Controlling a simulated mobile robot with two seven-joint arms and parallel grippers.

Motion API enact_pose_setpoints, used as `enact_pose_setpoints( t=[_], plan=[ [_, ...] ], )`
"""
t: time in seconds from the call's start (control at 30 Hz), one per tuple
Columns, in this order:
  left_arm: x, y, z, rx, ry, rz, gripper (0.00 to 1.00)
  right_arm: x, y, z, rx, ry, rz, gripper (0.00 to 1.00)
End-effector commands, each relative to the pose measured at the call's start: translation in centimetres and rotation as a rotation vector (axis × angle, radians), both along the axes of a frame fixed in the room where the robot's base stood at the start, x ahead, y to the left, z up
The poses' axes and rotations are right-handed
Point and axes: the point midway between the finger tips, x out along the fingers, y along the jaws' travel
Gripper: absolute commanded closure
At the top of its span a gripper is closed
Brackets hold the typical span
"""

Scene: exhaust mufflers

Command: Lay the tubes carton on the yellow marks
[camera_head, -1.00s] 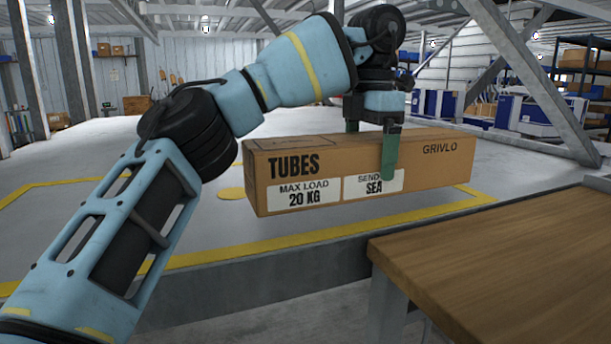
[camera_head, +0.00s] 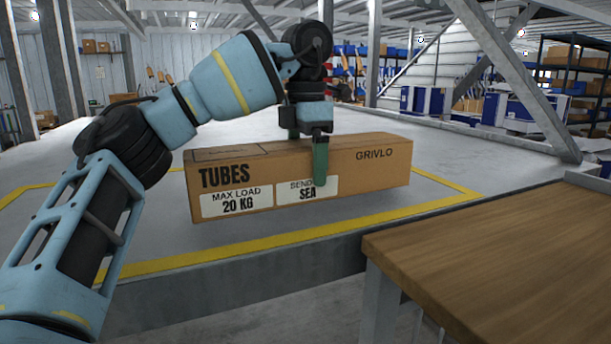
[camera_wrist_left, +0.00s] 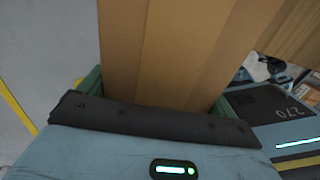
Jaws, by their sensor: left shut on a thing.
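The tubes carton (camera_head: 240,190) is a long brown box marked TUBES, MAX LOAD 20 KG and GRIVLO. It is in the middle of the head view, roughly level, and looks held above the grey platform. My left gripper (camera_head: 306,158) is shut on the carton from above, its green fingers across the narrow width. In the left wrist view the carton (camera_wrist_left: 170,50) fills the space between the fingers. The yellow marks (camera_head: 300,236) are painted lines on the platform, below and around the carton; part of them is hidden behind the carton and my arm. My right gripper is not in view.
A wooden table (camera_head: 480,250) stands at the front right, close to the platform's front edge (camera_head: 240,280). A slanted steel beam (camera_head: 515,80) rises at the right. Shelves with boxes (camera_head: 575,80) stand at the back right. The platform floor behind the carton is clear.

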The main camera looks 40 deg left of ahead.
Motion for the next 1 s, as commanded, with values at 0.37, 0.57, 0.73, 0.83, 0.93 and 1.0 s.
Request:
enact_pose_setpoints(
  t=[0.37,0.57,0.73,0.83,0.93,1.0],
  plan=[
    [0.1,-0.1,-2.8,0.0,-0.001,0.0,0.6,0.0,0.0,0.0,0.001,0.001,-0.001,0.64],
    [0.1,-0.1,-2.8,0.001,-0.003,0.0,0.6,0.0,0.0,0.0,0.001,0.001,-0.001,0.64],
    [0.1,-0.1,-2.9,0.0,-0.001,0.0,0.6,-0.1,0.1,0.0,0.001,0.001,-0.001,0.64],
    [0.1,0.0,-3.2,0.002,0.001,0.001,0.05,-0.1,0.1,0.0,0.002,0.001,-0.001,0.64],
    [0.1,0.0,-3.2,0.002,0.001,0.001,0.0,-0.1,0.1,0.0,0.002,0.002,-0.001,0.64],
    [0.1,0.0,-3.2,0.002,0.001,0.001,0.0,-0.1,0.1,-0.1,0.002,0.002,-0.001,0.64]
  ],
)
